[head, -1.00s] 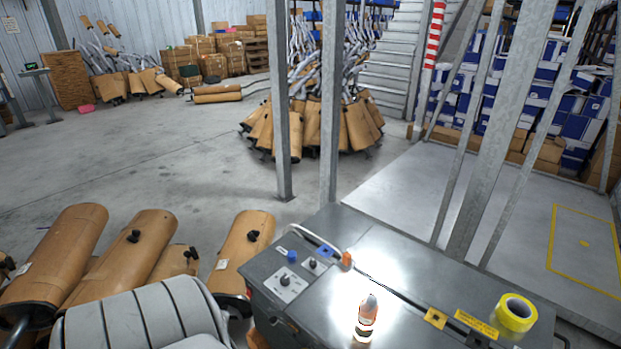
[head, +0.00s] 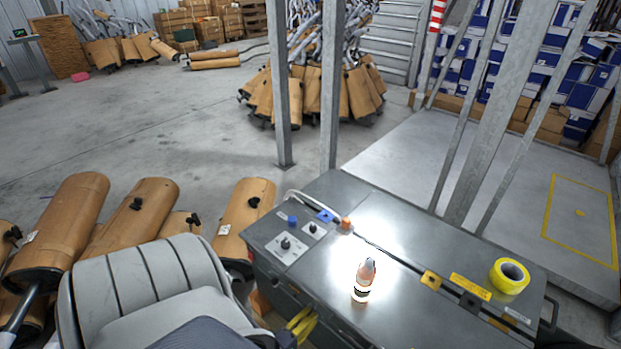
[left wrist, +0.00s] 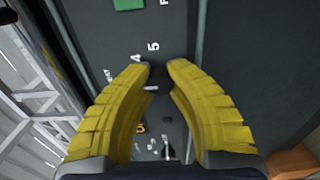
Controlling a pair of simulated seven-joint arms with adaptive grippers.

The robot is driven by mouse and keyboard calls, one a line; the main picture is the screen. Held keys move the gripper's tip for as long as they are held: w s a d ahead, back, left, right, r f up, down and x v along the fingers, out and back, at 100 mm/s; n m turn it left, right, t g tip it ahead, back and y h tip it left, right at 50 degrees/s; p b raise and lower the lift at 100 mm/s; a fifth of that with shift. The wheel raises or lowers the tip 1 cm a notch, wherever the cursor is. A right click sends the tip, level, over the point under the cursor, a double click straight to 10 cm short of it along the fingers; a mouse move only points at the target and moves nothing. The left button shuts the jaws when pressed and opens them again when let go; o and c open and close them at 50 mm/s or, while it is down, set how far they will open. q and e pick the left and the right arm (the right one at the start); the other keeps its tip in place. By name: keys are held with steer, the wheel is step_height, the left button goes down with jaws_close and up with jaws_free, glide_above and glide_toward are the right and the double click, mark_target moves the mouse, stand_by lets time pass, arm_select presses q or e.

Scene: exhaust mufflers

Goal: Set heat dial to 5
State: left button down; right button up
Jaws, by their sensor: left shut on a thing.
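The heat dial (left wrist: 152,88) is in the left wrist view on a dark grey panel, mostly hidden by my fingers. A short white mark shows on it between the fingertips; I cannot tell which number it points to. A white 5 (left wrist: 153,47) is just beyond the fingertips, with a 4 (left wrist: 137,58) to its left. My left gripper (left wrist: 159,72) has two ribbed yellow fingers, one on each side of the dial, shut on it. In the head view the left gripper (head: 301,324) is low beside the grey bench, and the dial is hidden. My right gripper is not in view.
The grey bench (head: 400,285) carries a small bottle (head: 364,280), yellow tape (head: 510,275) and a top plate with knobs (head: 287,246). A grey seat (head: 150,290) is left of it. Brown mufflers (head: 65,225) lie farther left.

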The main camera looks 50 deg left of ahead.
arm_select(q)
steer(key=m, duration=0.4)
steer(key=shift+m, duration=0.3)
steer(key=m, duration=0.3)
steer(key=shift+m, duration=0.4)
steer(key=m, duration=0.4)
steer(key=shift+m, duration=2.2)
steer(key=c, duration=1.1)
jaws_free()
steer(key=s+d, duration=0.2)
steer(key=s, duration=1)
